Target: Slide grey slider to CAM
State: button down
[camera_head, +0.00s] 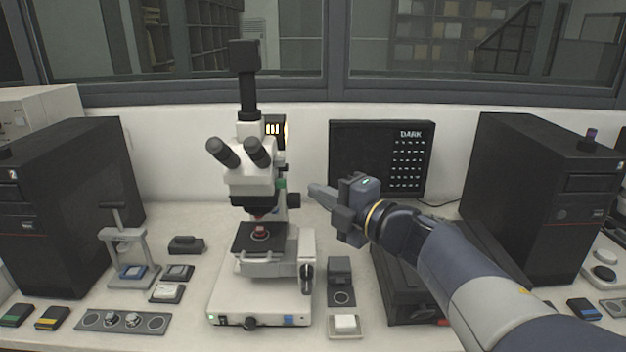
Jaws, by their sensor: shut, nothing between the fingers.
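The white microscope (250,185) stands left of the middle on the bench, with two black eyepieces and a black camera tube (247,85) on top. The grey slider and any CAM lettering are too small to make out at this size. My gripper (316,191) is shut and empty. It points left at the height of the head, just right of the black knob, and appears apart from the microscope.
A black panel marked DARK (375,150) stands behind my gripper. Black computer cases stand left (75,200) and right (540,190). A press-like stand (128,250) is left of the microscope. A black box (405,290) lies below my arm. Small blocks and trays line the front.

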aim_at(277, 164)
jog(key=x, duration=0.3)
jog(key=d+p+x, duration=0.1)
jog(key=x, duration=0.3)
jog(key=w+p+x, duration=0.1)
jog(key=x, duration=0.3)
jog(key=shift+w+d+r, duration=0.1)
jog(key=shift+d, duration=0.05)
jog(key=shift+w+p, duration=0.4)
jog(key=shift+w, duration=0.3)
jog(key=w, duration=0.2)
jog(key=shift+w+d+p, duration=0.15)
jog(key=shift+w+p, duration=0.15)
jog(key=shift+w, duration=0.05)
jog(key=shift+s+r, duration=0.1)
